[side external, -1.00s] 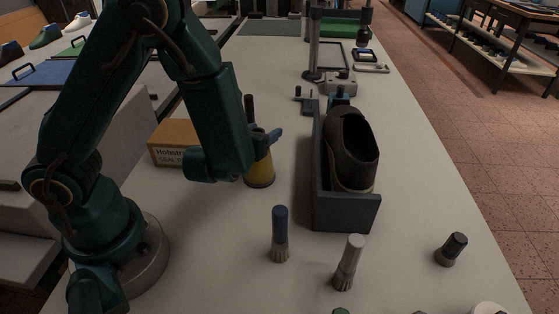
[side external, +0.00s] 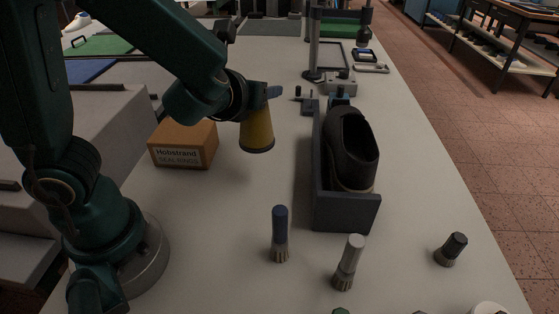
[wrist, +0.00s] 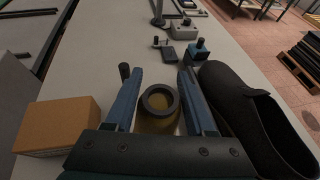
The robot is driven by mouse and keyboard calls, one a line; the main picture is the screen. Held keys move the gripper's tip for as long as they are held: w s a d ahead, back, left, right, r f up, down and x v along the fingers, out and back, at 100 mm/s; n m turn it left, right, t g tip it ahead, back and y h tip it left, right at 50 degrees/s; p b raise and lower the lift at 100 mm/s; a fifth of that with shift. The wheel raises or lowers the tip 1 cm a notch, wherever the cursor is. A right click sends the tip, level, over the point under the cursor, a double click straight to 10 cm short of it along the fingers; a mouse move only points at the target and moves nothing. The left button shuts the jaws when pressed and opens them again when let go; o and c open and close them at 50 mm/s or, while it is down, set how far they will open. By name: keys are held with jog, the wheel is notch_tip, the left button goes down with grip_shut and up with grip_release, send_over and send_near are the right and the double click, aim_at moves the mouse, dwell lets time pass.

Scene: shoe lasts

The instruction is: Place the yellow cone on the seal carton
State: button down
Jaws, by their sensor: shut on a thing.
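The yellow cone (side external: 257,133) is upright in my gripper (side external: 268,93), raised above the table to the right of the carton. In the wrist view the cone (wrist: 158,101), with its dark ringed top, sits between the two blue fingers of my gripper (wrist: 160,95). My gripper is shut on the cone's upper part. The seal carton (side external: 183,144), a brown box labelled "Hobstrand SEAL RINGS", stands on the table left of the cone. It also shows at lower left in the wrist view (wrist: 57,126). Its top is bare.
A black shoe (side external: 351,150) sits in a dark grey holder (side external: 345,212) right of the cone. A blue-handled brush (side external: 280,233), a white-handled brush (side external: 348,262) and a dark brush (side external: 451,249) stand at the front. A press-like stand (side external: 314,45) is farther back.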

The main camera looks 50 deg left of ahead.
jog(key=shift+a+r, duration=0.2)
jog(key=shift+r, duration=0.15)
jog(key=s+a+r+n+g+y, duration=0.5)
jog(key=s+a+n+g, duration=0.15)
jog(key=a, duration=0.45)
jog(key=s+a+r+n+g, duration=0.2)
jog(key=s+a+n+g, duration=0.3)
jog(key=s, duration=0.3)
jog(key=s+a+r+n+g, duration=0.1)
jog(key=s+a+n+g, duration=0.35)
jog(key=s, duration=0.45)
jog(key=w+d+f+g, duration=0.1)
jog(key=w+d+f, duration=0.1)
jog(key=w+f, duration=0.8)
jog(key=shift+w+d+f, duration=0.35)
jog(key=shift+w+f, duration=0.05)
jog(key=shift+w, duration=0.35)
jog(key=shift+f, duration=0.1)
jog(key=shift+c, duration=1.2)
grip_release()
